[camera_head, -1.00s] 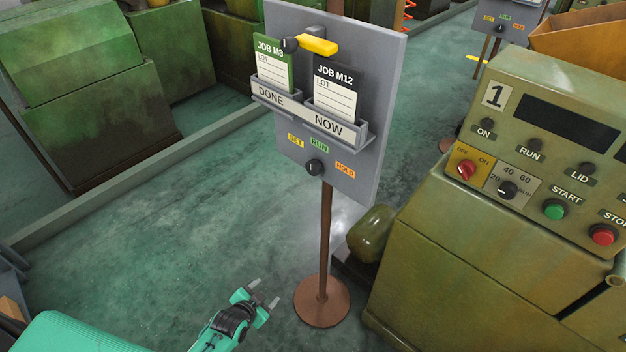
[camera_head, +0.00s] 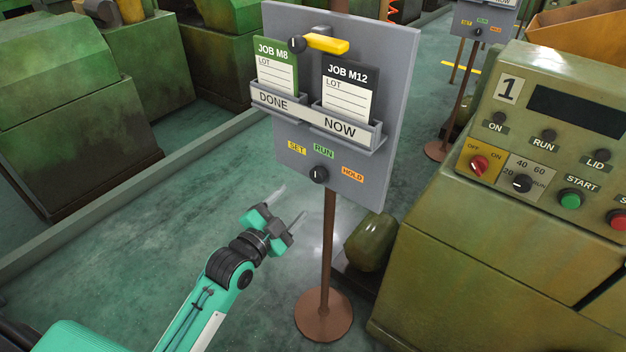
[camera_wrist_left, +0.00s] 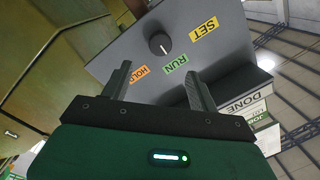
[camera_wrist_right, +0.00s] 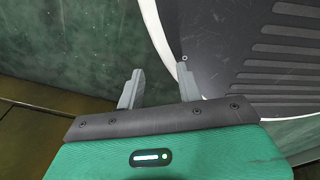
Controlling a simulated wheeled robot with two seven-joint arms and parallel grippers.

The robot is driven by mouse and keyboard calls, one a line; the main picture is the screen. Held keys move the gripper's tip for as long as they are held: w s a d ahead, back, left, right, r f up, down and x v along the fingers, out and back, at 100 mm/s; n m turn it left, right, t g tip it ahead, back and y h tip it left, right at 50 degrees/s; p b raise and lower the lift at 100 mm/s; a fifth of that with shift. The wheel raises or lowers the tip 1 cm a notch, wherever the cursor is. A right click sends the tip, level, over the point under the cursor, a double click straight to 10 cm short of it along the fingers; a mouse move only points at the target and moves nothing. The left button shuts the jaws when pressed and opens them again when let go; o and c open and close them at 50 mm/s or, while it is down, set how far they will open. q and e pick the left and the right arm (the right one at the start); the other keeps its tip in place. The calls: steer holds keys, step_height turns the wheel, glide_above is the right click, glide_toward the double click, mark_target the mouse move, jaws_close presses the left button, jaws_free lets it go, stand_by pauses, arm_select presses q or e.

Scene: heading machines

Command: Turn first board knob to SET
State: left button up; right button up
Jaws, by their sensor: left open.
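The first board (camera_head: 375,110) is a grey panel on a brown post. Its black round knob (camera_head: 319,175) sits low on the panel, under the yellow SET (camera_head: 297,148), green RUN (camera_head: 323,151) and orange HOLD (camera_head: 352,175) labels. The knob's white mark points up, roughly toward RUN. My left gripper (camera_head: 287,211) is open and empty, below and left of the knob, apart from it. In the left wrist view the knob (camera_wrist_left: 159,44) shows beyond and between the open fingers (camera_wrist_left: 158,88). My right gripper (camera_wrist_right: 160,88) shows only in its wrist view, fingers apart and empty.
Card holders (camera_head: 310,120) with JOB M8 and JOB M12 cards and a yellow lever (camera_head: 326,44) are above the knob. Machine 1's control panel (camera_head: 560,140) stands at right. The post's round base (camera_head: 324,318) is on the floor. A second board (camera_head: 484,22) stands behind.

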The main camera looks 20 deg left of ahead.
mark_target(316, 178)
arm_select(q)
steer(key=p+x, duration=0.1)
steer(key=x, duration=0.9)
steer(key=shift+w, duration=0.1)
arm_select(e)
steer(key=shift+s+d+r, duration=0.15)
steer(key=shift+s+d, duration=0.05)
steer(key=shift+s, duration=0.9)
arm_select(q)
steer(key=c, duration=1)
arm_select(e)
steer(key=shift+w+a, duration=0.2)
steer(key=shift+w, duration=0.2)
